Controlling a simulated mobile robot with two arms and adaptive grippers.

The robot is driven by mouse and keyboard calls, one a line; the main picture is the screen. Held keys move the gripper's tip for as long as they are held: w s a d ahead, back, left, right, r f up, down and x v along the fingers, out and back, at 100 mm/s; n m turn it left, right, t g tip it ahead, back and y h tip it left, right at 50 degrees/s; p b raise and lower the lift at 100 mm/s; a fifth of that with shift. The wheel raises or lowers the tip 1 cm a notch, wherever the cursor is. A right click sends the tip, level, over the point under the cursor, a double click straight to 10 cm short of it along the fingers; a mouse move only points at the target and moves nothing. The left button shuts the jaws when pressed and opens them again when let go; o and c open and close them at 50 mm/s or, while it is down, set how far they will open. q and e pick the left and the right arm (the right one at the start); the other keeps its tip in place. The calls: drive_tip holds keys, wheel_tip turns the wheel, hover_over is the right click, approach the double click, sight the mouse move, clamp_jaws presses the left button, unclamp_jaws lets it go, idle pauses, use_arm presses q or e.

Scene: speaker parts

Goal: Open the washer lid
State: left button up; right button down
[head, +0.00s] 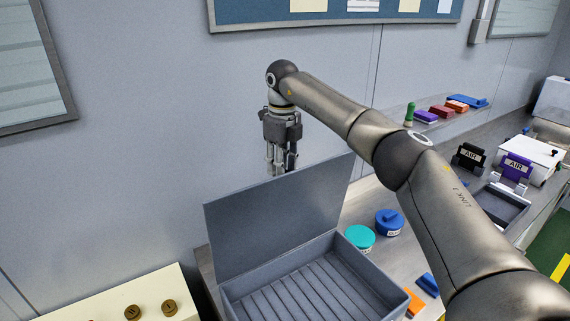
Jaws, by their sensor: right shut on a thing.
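A grey box with a ribbed floor (312,292) stands on the bench at the bottom centre. Its flat grey lid (268,222) stands up, tilted, along the box's back side, so the inside shows. My right gripper (281,172) points down at the lid's upper edge and is shut on it. The fingertips meet the edge, and their far ends are partly hidden there. My left gripper is not in view.
A teal round lidded tin (360,237) and a blue one (389,222) stand right of the box. Orange and blue blocks (427,284) lie near its right front corner. A cream surface with brown knobs (132,312) is at the lower left. The wall is close behind.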

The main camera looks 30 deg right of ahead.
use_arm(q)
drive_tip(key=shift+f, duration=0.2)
use_arm(e)
wheel_tip(320, 180, down, 3)
drive_tip(key=shift+s+a+r, duration=0.15)
drive_tip(key=c, duration=1.5)
unclamp_jaws()
drive_tip(key=shift+o, duration=1.3)
drive_tip(key=shift+w+f, duration=0.25)
drive_tip(key=shift+w, duration=0.3)
drive_tip(key=shift+w+f, duration=0.25)
drive_tip(key=shift+w, duration=0.3)
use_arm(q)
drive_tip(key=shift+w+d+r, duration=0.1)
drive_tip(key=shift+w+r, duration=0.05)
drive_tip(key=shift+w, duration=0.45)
use_arm(e)
wheel_tip(320, 180, up, 11)
drive_tip(key=w, duration=0.1)
drive_tip(key=shift+w+d+g, duration=0.2)
drive_tip(key=shift+w+g, duration=0.05)
drive_tip(key=shift+g, duration=0.05)
drive_tip(key=shift+r, duration=0.15)
drive_tip(key=shift+s, duration=0.1)
